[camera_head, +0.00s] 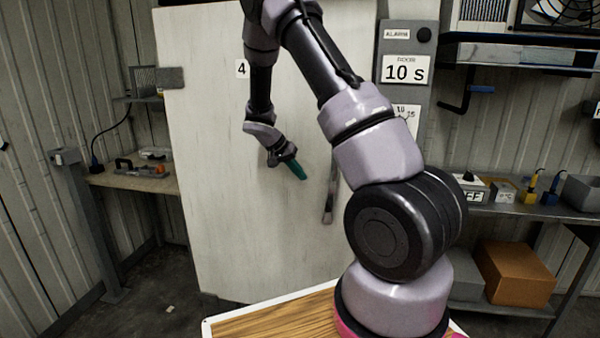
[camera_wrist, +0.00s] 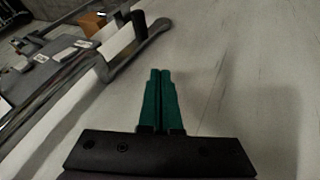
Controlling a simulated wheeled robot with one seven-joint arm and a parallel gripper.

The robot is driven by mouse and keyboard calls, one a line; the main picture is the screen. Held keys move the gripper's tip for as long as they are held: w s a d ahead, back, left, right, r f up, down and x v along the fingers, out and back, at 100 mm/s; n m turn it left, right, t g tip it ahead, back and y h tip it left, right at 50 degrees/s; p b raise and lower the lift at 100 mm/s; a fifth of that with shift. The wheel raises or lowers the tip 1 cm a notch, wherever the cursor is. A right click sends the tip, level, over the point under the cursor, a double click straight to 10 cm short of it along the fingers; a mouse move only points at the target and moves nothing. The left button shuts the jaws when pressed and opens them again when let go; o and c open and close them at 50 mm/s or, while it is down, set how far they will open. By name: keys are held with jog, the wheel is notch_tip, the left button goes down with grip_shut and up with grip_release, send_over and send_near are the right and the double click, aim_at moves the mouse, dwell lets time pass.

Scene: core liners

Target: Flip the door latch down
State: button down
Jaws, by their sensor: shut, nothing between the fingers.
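The white door (camera_head: 215,130) fills the middle of the head view. A long grey metal bar (camera_head: 328,205), which looks like the door latch, hangs nearly upright at its right edge. My arm hides part of that edge. My gripper (camera_head: 300,174) has green fingers, is shut and empty, and is in front of the door to the left of the bar. In the wrist view my gripper (camera_wrist: 160,75) points along the pale door surface (camera_wrist: 230,50). The grey bar (camera_wrist: 125,52) runs diagonally at upper left there, apart from the fingertips.
A grey panel (camera_head: 400,95) with labels and an alarm knob stands right of the door. A side bench (camera_head: 130,178) is at left. Bare door surface surrounds my gripper on the left.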

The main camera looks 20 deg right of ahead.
aim_at(328, 189)
jog(key=x, duration=0.6)
jog(key=s+d, duration=0.1)
jog(key=d, duration=0.1)
jog(key=shift+s+d+f, duration=0.2)
jog(key=shift+s+d, duration=0.1)
jog(key=shift+s, duration=0.1)
jog(key=shift+s+d, duration=0.2)
jog(key=shift+d, duration=0.15)
jog(key=shift+s+d+r, duration=0.1)
jog(key=shift+s+d, duration=0.5)
jog(key=shift+d, duration=0.2)
